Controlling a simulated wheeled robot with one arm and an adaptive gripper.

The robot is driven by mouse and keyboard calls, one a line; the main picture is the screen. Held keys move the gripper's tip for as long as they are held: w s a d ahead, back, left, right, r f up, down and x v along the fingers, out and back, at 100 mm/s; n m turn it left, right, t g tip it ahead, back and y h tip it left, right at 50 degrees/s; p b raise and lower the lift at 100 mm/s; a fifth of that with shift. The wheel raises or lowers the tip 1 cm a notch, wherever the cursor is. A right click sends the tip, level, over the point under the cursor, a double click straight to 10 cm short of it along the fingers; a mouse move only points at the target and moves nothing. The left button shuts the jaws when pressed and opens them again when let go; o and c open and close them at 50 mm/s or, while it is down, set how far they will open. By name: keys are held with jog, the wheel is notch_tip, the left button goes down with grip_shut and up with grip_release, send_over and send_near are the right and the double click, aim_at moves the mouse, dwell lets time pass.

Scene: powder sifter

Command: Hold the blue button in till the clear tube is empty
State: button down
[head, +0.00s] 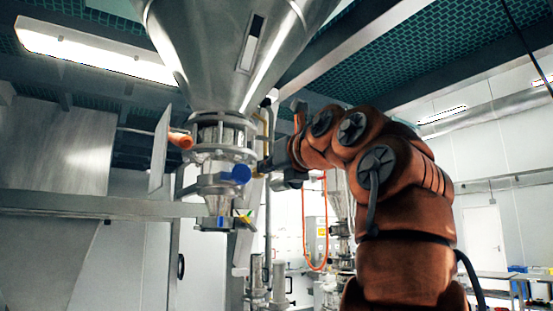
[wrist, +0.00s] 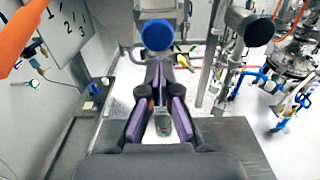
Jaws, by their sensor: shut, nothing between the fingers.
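The round blue button (head: 241,174) is on the right side of the steel fitting below the big hopper in the head view. In the wrist view the blue button (wrist: 157,34) shows just beyond my fingertips. My gripper (head: 263,166) is just right of the button. Its purple-padded fingers (wrist: 158,68) come together at the tips, with nothing held. I cannot tell whether they touch the button. A clear, see-through section (head: 222,134) sits between the hopper and the fitting; its fill level is too small to tell.
The steel hopper (head: 225,50) hangs above. An orange-tipped handle (head: 180,140) and a metal plate (head: 160,148) are left of the fitting. A black round knob (wrist: 249,27) is right of the button.

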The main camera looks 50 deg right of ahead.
aim_at(244, 174)
jog(key=p+x, duration=0.1)
jog(key=x, duration=0.6)
jog(key=shift+w+d+p, duration=0.1)
jog(key=shift+w+p, duration=0.3)
jog(key=shift+r+p+x, duration=0.2)
jog(key=shift+p+x, duration=0.5)
jog(key=shift+x, duration=0.5)
jog(key=shift+w+f, duration=0.1)
dwell(5.6)
